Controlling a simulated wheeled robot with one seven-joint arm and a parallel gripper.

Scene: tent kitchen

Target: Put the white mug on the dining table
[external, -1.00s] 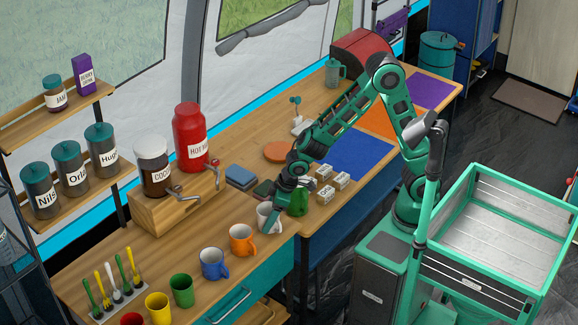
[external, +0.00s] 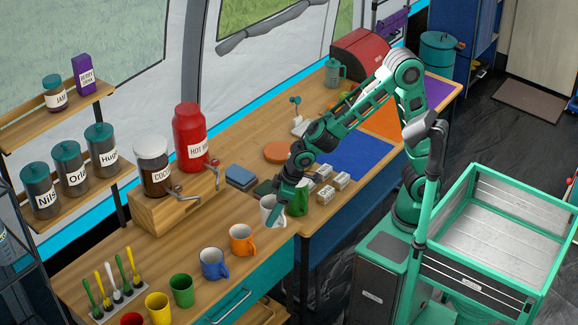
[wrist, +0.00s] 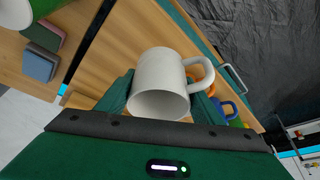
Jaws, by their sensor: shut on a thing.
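The dining table seems to be the right-hand wooden surface with blue (external: 352,157), orange (external: 384,123) and purple mats.
Orange (external: 242,240), blue (external: 213,263), green (external: 181,290) and yellow (external: 158,307) mugs line the counter's front edge. A cocoa dispenser (external: 154,168) and a red dispenser (external: 190,140) stand behind.

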